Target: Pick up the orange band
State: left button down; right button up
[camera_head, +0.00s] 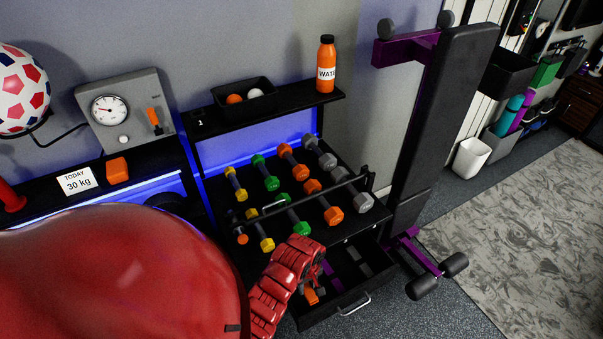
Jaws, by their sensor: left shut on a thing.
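The orange band (311,296) is a small orange piece at the left side of the open black drawer (345,311). My red left arm reaches down to the drawer from the lower left. My left gripper (314,284) is shut on the orange band, with the fingers partly hidden by the red arm. A purple band (332,276) and grey pieces lie in the drawer to the right of the gripper. My right gripper is not in view.
Above the drawer, a rack holds yellow, green, orange and grey dumbbells (331,215) behind a black bar (320,192). An upright padded bench (440,125) stands close on the right. An orange bottle (326,64) stands on the shelf. Open floor lies at right.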

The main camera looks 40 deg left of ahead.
pick_arm(q)
jog(key=shift+w+r+p, duration=0.15)
jog(key=shift+r+p, duration=1.75)
jog(key=shift+r, duration=1.55)
jog(key=shift+d, duration=0.1)
